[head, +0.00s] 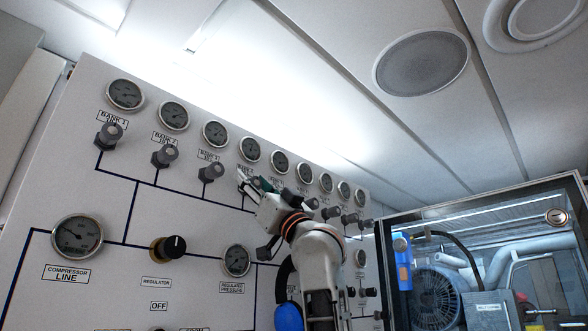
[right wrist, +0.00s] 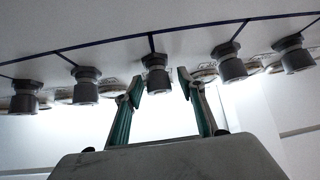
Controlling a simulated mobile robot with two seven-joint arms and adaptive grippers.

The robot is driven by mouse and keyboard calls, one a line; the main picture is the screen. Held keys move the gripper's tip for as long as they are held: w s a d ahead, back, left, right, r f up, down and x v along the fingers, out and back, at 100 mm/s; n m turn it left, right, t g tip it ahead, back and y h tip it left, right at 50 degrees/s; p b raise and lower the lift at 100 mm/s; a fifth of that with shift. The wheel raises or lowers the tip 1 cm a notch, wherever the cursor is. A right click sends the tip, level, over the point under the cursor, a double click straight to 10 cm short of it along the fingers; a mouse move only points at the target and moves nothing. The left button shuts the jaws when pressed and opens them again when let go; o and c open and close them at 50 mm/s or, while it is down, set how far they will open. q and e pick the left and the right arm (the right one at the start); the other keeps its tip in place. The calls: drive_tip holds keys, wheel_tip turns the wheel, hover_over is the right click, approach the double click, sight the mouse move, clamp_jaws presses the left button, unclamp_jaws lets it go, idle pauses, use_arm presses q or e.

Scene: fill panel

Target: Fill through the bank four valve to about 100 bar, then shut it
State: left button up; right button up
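The white panel (head: 200,225) carries a top row of round gauges, each with a dark valve knob below. The bank four gauge (head: 249,149) is the fourth from the left; its needle is too small to read. My right gripper (head: 254,183) is at the bank four valve and mostly hides it in the head view. In the right wrist view a dark valve knob (right wrist: 155,82) sits between my right gripper's (right wrist: 160,85) two green-padded fingers. The fingers are spread, with gaps visible beside the knob. My left gripper is out of view.
Neighbouring knobs, such as the bank three valve (head: 211,172), stand close on both sides. Lower on the panel are the compressor line gauge (head: 77,236) and regulator knob (head: 174,247). A glass-fronted compressor cabinet (head: 485,260) is at the right.

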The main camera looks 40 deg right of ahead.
drive_tip(key=m+h, duration=0.2)
drive_tip(key=shift+a+m, duration=0.1)
drive_tip(key=shift+m, duration=0.3)
drive_tip(key=b+v, duration=0.3)
drive_tip(key=v, duration=0.4)
drive_tip(key=shift+f, duration=0.25)
drive_tip(key=shift+w+r+n+g, duration=0.1)
drive_tip(key=shift+r+n+g, duration=0.35)
drive_tip(key=shift+n, duration=0.65)
drive_tip(key=n, duration=0.1)
drive_tip(key=r+n+g, duration=0.1)
drive_tip(key=n+g+b, duration=0.1)
drive_tip(key=n, duration=0.1)
drive_tip(key=shift+a+r+g, duration=0.15)
drive_tip(key=shift+r+g, duration=0.1)
drive_tip(key=n, duration=0.1)
drive_tip(key=s+n+g, duration=0.1)
drive_tip(key=shift+a+r+n, duration=0.1)
drive_tip(key=shift+r+n, duration=0.15)
drive_tip(key=shift+n, duration=0.05)
drive_tip(key=shift+s+r+n+g, duration=0.15)
drive_tip(key=shift+s+n+g, duration=0.15)
drive_tip(key=shift+n, duration=0.2)
drive_tip(key=n+g+h+b, duration=0.1)
drive_tip(key=n+g, duration=0.2)
drive_tip(key=n, duration=0.5)
approach(254, 184)
drive_tip(key=shift+s, duration=1.15)
drive_tip(key=shift+d+r, duration=0.25)
drive_tip(key=shift+d, duration=0.05)
